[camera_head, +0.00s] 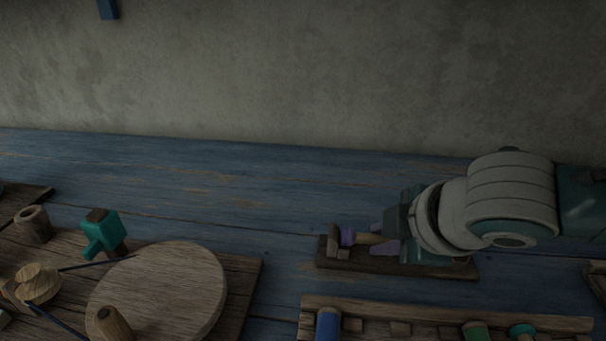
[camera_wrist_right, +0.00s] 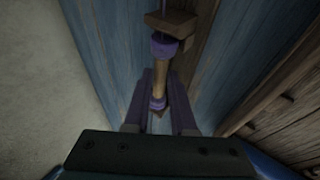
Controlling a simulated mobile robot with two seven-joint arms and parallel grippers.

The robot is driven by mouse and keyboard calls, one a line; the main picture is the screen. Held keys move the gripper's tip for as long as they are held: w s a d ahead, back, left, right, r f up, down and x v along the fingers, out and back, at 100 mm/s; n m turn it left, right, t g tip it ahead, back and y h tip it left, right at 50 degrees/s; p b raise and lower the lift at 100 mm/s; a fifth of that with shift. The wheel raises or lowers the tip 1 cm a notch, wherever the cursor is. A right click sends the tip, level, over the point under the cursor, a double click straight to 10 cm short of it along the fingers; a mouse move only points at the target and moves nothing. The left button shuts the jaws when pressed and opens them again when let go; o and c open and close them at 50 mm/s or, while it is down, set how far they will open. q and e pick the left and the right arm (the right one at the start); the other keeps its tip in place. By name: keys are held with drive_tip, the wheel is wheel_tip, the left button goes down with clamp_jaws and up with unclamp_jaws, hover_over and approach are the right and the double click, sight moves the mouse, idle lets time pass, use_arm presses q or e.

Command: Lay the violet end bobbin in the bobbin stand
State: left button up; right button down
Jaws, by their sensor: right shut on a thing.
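The violet end bobbin (camera_head: 347,236) has violet ends and a tan wooden core. In the head view it lies level along a low wooden stand (camera_head: 346,265), close to an upright block at the stand's left end. My right gripper (camera_head: 388,238) is shut on the bobbin, with its body hiding the stand's right part. In the right wrist view the bobbin (camera_wrist_right: 160,75) runs between my right gripper's two violet fingers (camera_wrist_right: 160,98), its far end by a wooden block (camera_wrist_right: 172,22). I cannot tell whether it rests fully on the stand. My left gripper is out of view.
A wooden rack (camera_head: 400,306) in front holds blue (camera_head: 328,324), green and teal bobbins. At left, a board carries a round wooden wheel (camera_head: 160,290) and a teal bracket (camera_head: 103,235). The blue tabletop (camera_head: 230,185) behind is clear up to the wall.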

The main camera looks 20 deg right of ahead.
drive_tip(key=c, duration=0.7)
unclamp_jaws()
drive_tip(key=shift+o, duration=0.2)
drive_tip(key=p+v, duration=0.3)
drive_tip(key=v, duration=0.7)
